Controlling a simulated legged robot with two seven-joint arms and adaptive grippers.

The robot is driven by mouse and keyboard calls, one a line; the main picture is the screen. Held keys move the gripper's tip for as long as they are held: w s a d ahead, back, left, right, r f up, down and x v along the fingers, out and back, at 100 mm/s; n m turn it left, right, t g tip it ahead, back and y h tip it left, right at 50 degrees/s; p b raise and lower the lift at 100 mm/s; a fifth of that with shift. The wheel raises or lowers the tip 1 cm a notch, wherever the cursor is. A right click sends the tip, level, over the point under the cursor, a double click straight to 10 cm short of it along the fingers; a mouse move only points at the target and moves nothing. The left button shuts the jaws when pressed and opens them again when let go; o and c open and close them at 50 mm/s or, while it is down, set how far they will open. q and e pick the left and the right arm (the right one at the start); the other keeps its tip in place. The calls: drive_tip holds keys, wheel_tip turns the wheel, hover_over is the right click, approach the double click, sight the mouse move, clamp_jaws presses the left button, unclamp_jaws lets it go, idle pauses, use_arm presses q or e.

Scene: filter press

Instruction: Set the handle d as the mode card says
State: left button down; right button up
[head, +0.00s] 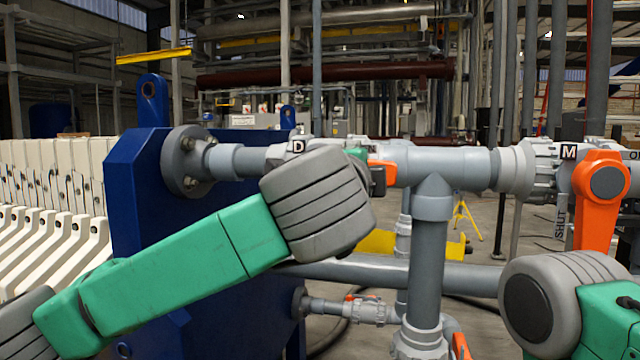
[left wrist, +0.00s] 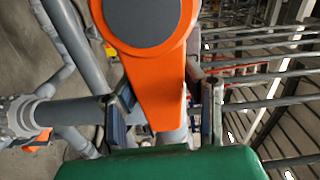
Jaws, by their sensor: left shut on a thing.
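The valve marked D (head: 299,146) sits on the upper grey pipe, mostly hidden behind my left wrist. The orange end of handle d (head: 390,172) shows just right of my left gripper (head: 378,180). In the left wrist view, handle d (left wrist: 150,65) has a round grey-capped hub and a tapering lever that runs between the two fingers of my left gripper (left wrist: 163,115). The gripper is shut on the lever. D's position labels are hidden. I see no readable mode card. My right gripper is out of view; only part of my right arm shows at lower right.
The valve marked M (head: 569,151) has an orange handle (head: 590,210) pointing down beside a SHUT label (head: 561,222). A grey vertical pipe (head: 427,265) drops between the valves. A blue press plate (head: 140,205) stands behind my left arm. A smaller valve (head: 366,310) is lower down.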

use_arm(q)
drive_tip(key=shift+r, duration=0.3)
drive_tip(key=c, duration=1)
unclamp_jaws()
drive_tip(key=shift+o, duration=0.2)
drive_tip(key=shift+s+a, duration=0.1)
drive_tip(key=shift+s, duration=0.05)
drive_tip(key=shift+a+f, duration=0.1)
drive_tip(key=shift+f, duration=0.05)
drive_tip(key=shift+s, duration=0.3)
drive_tip(key=b+v, duration=0.2)
drive_tip(key=v, duration=0.4)
